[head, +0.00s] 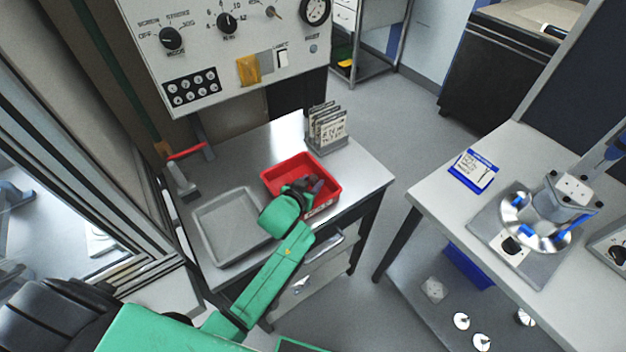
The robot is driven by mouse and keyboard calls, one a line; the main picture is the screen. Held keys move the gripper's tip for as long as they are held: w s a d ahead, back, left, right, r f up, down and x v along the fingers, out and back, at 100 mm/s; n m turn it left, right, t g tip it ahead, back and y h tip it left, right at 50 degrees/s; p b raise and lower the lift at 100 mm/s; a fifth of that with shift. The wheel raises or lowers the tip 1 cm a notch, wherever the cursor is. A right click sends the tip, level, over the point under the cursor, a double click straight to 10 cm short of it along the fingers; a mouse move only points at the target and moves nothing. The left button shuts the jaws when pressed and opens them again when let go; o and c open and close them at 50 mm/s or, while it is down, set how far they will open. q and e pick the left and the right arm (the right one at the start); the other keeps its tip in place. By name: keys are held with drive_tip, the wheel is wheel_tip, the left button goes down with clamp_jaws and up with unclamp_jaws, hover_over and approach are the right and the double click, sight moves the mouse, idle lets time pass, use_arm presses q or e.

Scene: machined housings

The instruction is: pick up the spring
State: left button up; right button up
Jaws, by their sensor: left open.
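My left arm is green and reaches in from the lower left. Its dark gripper (312,185) is over the red bin (272,172) on the left table, with the fingertips inside the bin's outline. The gripper is open. I cannot make out a spring; the wrist and gripper cover much of the bin's inside. My right gripper is not in view.
A grey tray (207,245) lies left of the red bin and looks empty. A rack of cards (328,130) stands behind the bin, below a control panel (215,60). A second table (440,192) with a metal fixture (553,215) stands right, across a floor gap.

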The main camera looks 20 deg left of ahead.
use_arm(q)
clamp_jaws()
